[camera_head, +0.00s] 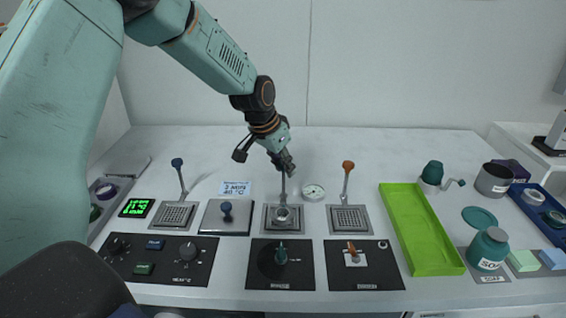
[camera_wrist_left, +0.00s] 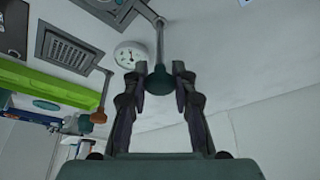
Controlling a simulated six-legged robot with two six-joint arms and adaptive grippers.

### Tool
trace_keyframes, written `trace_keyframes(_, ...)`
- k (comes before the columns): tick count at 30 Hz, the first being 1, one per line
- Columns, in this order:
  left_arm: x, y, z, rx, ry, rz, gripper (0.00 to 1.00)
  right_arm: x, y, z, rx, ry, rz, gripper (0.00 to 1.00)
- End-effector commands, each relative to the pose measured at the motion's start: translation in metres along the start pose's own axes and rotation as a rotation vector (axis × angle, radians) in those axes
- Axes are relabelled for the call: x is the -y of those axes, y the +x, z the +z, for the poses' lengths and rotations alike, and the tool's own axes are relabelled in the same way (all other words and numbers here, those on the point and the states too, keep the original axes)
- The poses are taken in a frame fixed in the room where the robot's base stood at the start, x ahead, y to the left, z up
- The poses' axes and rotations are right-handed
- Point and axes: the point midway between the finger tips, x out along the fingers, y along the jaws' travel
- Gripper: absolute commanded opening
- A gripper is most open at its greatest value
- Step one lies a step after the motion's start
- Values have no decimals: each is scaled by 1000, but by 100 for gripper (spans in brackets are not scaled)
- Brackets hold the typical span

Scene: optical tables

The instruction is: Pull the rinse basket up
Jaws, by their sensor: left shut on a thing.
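The middle basket (camera_head: 283,217) sits at a square well in the table, with a round piece at the foot of its upright rod (camera_head: 284,188). My left gripper (camera_head: 284,166) reaches down from the upper left to the top of that rod. In the left wrist view its two fingers (camera_wrist_left: 159,78) are shut on the rod's dark green knob (camera_wrist_left: 159,83). The rod runs from the knob to the table. The gripper hides the knob in the head view. I cannot read a label naming this basket as the rinse one. My right gripper is not in view.
A blue-knobbed rod (camera_head: 179,172) stands left and an orange-knobbed rod (camera_head: 347,175) right, both at grated wells. A lidded plate (camera_head: 227,217), a round dial (camera_head: 314,192) and a green tray (camera_head: 451,262) are nearby. Control panels lie in front.

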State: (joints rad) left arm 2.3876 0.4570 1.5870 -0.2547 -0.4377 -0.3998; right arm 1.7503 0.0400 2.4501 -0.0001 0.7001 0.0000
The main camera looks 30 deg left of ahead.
Motion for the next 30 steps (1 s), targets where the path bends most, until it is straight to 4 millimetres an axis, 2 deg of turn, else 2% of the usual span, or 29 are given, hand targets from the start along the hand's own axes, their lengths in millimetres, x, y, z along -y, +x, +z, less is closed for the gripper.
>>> trace_keyframes(1,4,-5,-9,-24,0,-11,0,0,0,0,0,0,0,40)
trace_keyframes(6,4,-5,-10,-26,0,-12,0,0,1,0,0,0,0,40)
trace_keyframes(7,4,-5,-10,-26,0,-12,28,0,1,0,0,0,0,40)
trace_keyframes(15,3,-3,-6,-17,0,-8,50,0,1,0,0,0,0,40)
trace_keyframes(25,2,-5,-4,-13,0,-5,50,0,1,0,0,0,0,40)
trace_keyframes(30,2,-26,-5,-17,0,-5,50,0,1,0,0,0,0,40)
